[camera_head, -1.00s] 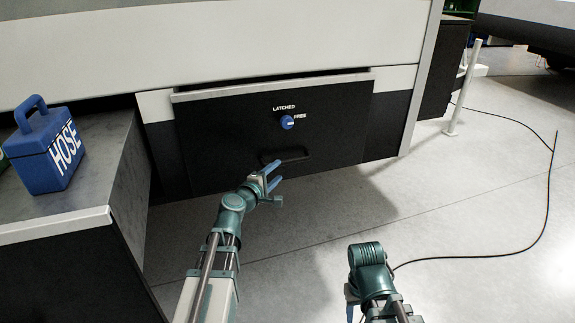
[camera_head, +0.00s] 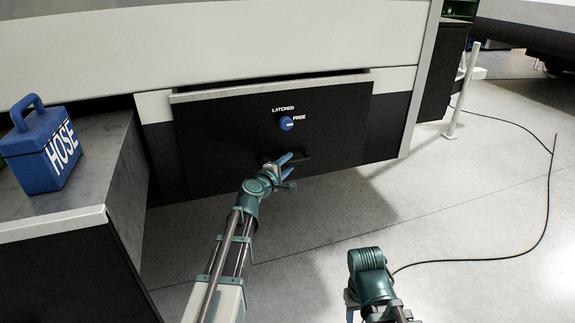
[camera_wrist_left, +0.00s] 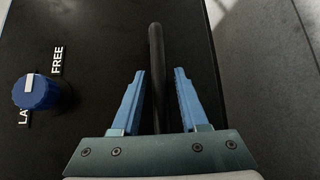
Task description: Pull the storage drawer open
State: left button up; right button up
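In the left wrist view the handle (camera_wrist_left: 156,60) runs between the two blue fingers of the left gripper (camera_wrist_left: 157,72), which are open with gaps on both sides. A blue knob (camera_head: 286,123) sits above the handle, its white mark pointing towards FREE; it also shows in the wrist view (camera_wrist_left: 36,92). My right gripper (camera_head: 350,308) is low, mostly hidden by its arm.
A blue box marked HOSE (camera_head: 42,150) stands on a grey counter (camera_head: 95,180) left of the drawer. The floor (camera_head: 430,210) in front and to the right is mostly clear. A black cable (camera_head: 500,257) lies there, near a white post (camera_head: 462,95).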

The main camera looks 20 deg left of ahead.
pick_arm(q)
grip_shut()
dwell(1.2)
